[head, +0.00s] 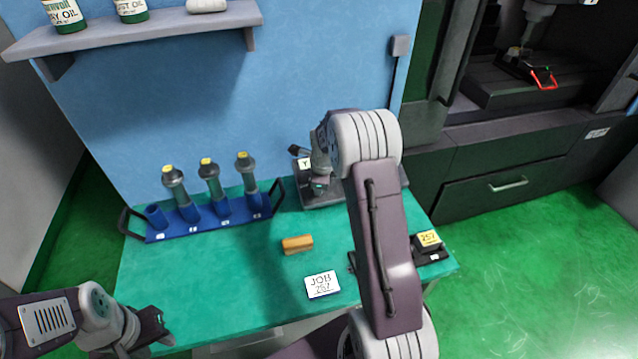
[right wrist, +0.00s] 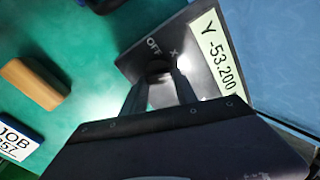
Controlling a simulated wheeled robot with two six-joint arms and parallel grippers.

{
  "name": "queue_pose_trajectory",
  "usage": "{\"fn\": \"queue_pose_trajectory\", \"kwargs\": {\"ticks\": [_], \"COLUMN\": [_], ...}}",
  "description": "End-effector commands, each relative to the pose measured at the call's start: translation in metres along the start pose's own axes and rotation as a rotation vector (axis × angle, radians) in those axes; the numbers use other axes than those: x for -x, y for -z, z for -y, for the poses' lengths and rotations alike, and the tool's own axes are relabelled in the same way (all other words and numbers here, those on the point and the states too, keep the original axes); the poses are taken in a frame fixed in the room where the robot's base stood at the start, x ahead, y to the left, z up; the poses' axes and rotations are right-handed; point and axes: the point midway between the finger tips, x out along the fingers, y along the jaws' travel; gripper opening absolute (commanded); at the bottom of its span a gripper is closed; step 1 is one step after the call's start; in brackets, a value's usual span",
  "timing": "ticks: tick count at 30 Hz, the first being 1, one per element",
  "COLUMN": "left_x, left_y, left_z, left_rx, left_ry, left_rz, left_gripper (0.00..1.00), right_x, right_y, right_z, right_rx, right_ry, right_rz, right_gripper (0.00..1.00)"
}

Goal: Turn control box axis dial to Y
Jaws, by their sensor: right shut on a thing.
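The control box (right wrist: 140,50) fills the middle of the right wrist view. Its face shows the marks OFF and X, and its pale display (right wrist: 217,55) reads "Y -53.200". My right gripper (right wrist: 160,82) is shut on the dark axis dial (right wrist: 158,67), one finger on each side. The fingers hide much of the dial, and I cannot see its pointer. In the head view, the box's display (head: 305,163) shows a Y at the back of the bench, and my right arm hides much of the box. My left gripper (head: 160,327) is open and empty at the lower left.
A blue rack (head: 165,236) with several tool holders stands left of the box on the green bench (head: 230,285). An orange block (head: 297,244) and a JOB 257 card (head: 322,285) lie in front. A dark block with a yellow label (head: 428,238) sits right.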

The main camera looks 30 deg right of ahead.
Motion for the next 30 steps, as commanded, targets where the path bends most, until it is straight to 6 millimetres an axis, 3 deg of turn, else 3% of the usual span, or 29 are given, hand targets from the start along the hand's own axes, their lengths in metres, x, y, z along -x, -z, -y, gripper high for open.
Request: {"fn": "queue_pose_trajectory", "kwargs": {"ticks": [17,18,20,30], "left_x": [0.0002,0.0002,0.0002,-0.0004], "left_y": [0.0000,0.0000,0.0000,-0.0001], "left_z": [0.0000,0.0000,0.0000,0.0000], "left_rx": [0.000,0.000,0.000,0.000], "left_ry": [0.000,0.000,0.000,0.000], "left_rz": [0.000,0.000,0.000,0.000], "left_gripper": [0.36,0.36,0.36,0.36], "right_x": [0.0011,0.0011,0.0010,0.0035], "right_y": [-0.0004,-0.0004,-0.0003,-0.0002], "right_z": [0.0015,0.0015,0.0014,0.0008], "right_rx": [-0.031,-0.031,-0.030,-0.030], "right_ry": [0.003,0.003,0.003,0.001], "right_rz": [0.001,0.001,0.001,0.001], "right_gripper": [0.00,0.40,0.56,0.56]}}
